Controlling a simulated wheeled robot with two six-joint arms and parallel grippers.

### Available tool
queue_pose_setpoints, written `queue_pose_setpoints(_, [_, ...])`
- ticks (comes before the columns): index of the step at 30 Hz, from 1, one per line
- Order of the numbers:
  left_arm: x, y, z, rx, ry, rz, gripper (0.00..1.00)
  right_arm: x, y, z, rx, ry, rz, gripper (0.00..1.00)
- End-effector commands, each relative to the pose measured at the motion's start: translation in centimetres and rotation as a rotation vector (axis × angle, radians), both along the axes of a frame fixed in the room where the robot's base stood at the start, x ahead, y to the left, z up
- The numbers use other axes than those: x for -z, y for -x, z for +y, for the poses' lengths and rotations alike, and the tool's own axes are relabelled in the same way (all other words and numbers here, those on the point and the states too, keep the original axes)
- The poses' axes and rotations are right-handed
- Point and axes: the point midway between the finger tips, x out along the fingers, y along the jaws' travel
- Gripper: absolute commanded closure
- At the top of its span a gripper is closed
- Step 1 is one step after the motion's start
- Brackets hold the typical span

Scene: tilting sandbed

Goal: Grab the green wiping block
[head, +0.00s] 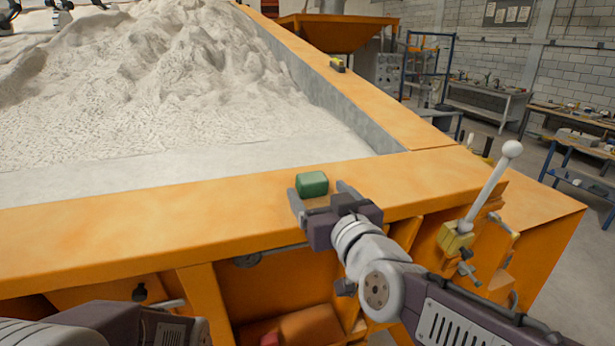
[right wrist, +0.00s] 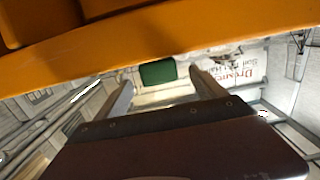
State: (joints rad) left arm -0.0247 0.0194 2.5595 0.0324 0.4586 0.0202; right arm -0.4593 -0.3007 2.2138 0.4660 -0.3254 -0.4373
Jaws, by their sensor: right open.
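The green wiping block (head: 312,184) is a small rounded block lying on the flat orange rim (head: 150,217) of the sandbed. My right gripper (head: 317,191) is open at the front side of the block, its two fingers pointing toward it. One fingertip is left of the block and the other right of it. In the right wrist view the green block (right wrist: 158,72) shows between the fingertips, with a gap on each side and nothing held. My left gripper is not in view; only part of my left arm shows at the lower left.
Pale sand (head: 170,70) is heaped inside the bed behind the rim. A lever with a white knob (head: 511,149) stands on the right of the front side. The rim left of the block is clear.

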Motion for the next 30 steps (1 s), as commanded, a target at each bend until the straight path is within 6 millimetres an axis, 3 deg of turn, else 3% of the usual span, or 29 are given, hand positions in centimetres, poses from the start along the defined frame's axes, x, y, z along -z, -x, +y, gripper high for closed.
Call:
queue_pose_setpoints(6, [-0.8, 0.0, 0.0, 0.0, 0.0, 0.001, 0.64, 0.0, -3.0, 0.9, 0.002, 0.002, 0.003, 0.2])
queue_pose_setpoints(11, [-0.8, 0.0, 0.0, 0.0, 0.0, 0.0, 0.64, 0.2, -3.7, 1.1, 0.001, 0.001, 0.002, 0.2])
queue_pose_setpoints(17, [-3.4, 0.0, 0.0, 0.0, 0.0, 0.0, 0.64, -0.8, -6.7, 1.9, 0.001, 0.004, 0.004, 0.2])
queue_pose_setpoints(21, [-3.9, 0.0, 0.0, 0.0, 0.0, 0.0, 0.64, -0.3, -8.4, 2.5, 0.001, 0.002, 0.003, 0.2])
queue_pose_setpoints(28, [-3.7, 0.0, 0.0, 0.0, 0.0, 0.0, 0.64, -0.1, -8.7, 2.6, 0.001, 0.0, 0.0, 0.2])
queue_pose_setpoints(29, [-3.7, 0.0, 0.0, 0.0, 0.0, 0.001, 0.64, -0.1, -8.7, 2.6, 0.001, 0.0, 0.0, 0.23])
queue_pose_setpoints(30, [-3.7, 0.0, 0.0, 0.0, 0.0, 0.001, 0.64, -0.1, -8.6, 2.6, 0.001, 0.0, 0.0, 0.34])
